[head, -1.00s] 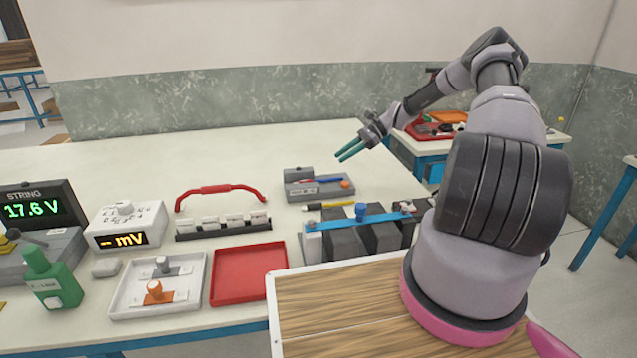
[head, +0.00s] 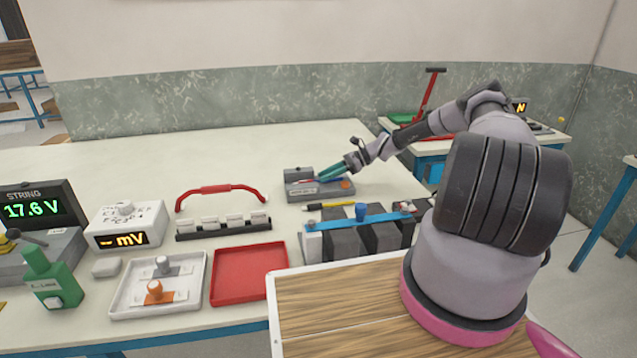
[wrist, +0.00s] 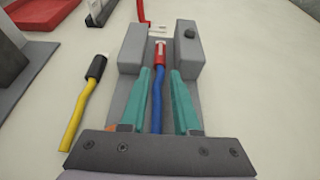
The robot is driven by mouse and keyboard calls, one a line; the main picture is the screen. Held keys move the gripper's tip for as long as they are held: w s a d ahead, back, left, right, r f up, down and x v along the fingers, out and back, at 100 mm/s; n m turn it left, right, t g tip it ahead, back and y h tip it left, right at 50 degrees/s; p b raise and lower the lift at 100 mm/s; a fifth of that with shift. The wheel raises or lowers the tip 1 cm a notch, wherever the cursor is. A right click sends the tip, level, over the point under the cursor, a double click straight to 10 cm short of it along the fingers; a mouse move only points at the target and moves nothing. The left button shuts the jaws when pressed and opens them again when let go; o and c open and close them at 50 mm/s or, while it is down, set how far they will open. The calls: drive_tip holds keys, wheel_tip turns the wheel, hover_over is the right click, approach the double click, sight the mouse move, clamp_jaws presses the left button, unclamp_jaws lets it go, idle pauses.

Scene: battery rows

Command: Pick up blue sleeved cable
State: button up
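A blue cable (wrist: 158,100) with a red sleeve (wrist: 161,58) and a pale tip lies on a grey device (wrist: 134,50) in the wrist view, in the gap between two grey blocks. My gripper (wrist: 162,71) is open, with one teal finger on each side of the cable. I see gaps between the fingers and the cable. In the head view my gripper (head: 322,176) is low over the grey device (head: 302,193), and the cable there is mostly hidden by the fingers.
A yellow cable with a black sleeve (wrist: 81,97) lies left of the device. The battery row with its blue bar (head: 345,222) stands in front. A red handle (head: 220,189), white cells and a red tray (head: 250,272) are to the left. The table behind is clear.

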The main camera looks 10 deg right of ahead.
sight(318, 181)
drive_tip(key=shift+x, duration=1.35)
clamp_jaws()
